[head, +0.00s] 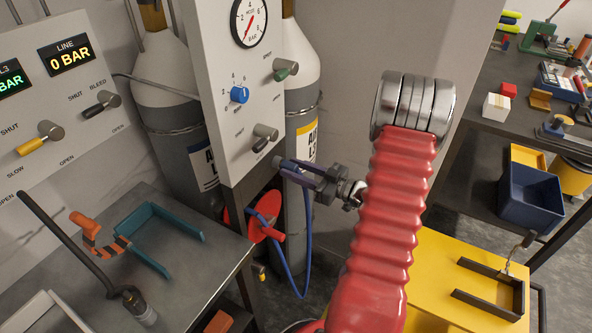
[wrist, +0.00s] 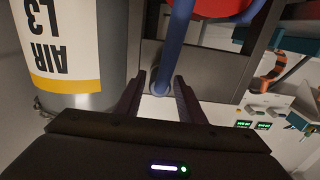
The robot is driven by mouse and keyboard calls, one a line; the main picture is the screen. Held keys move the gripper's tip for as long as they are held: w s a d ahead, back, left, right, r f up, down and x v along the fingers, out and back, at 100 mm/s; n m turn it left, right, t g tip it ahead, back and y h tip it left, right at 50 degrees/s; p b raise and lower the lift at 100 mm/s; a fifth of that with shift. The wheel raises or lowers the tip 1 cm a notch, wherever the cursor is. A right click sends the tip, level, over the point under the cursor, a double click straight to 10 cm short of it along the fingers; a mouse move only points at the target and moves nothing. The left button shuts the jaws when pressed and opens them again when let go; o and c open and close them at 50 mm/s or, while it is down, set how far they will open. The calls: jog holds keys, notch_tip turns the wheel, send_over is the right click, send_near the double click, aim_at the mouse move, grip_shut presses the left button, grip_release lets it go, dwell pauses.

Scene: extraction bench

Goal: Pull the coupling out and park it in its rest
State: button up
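In the head view my gripper (head: 300,172) reaches left beside the lower part of the white valve panel. A blue hose (head: 307,235) hangs in a loop below it, and its upper end is at my fingers. In the wrist view my two dark fingers (wrist: 160,92) stand apart, with the blue hose end (wrist: 181,30) between them. Some space shows on both sides of it, so I see no grip. I cannot clearly tell the coupling from the hose end. A teal U-shaped bracket (head: 187,221) lies on the left bench and a dark one (head: 489,302) on the yellow surface; neither is clearly marked as the rest.
A red disc (head: 263,232) is behind the hose, under the panel. Grey gas cylinders (head: 300,130) stand close behind my gripper. An orange-striped tool (head: 88,232) lies on the grey bench (head: 190,275). The yellow surface (head: 440,270) is mostly clear; a blue bin (head: 530,200) is beyond it.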

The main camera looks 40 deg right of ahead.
jog(key=shift+o, duration=1.2)
jog(key=v, duration=1.4)
jog(key=shift+w, duration=0.1)
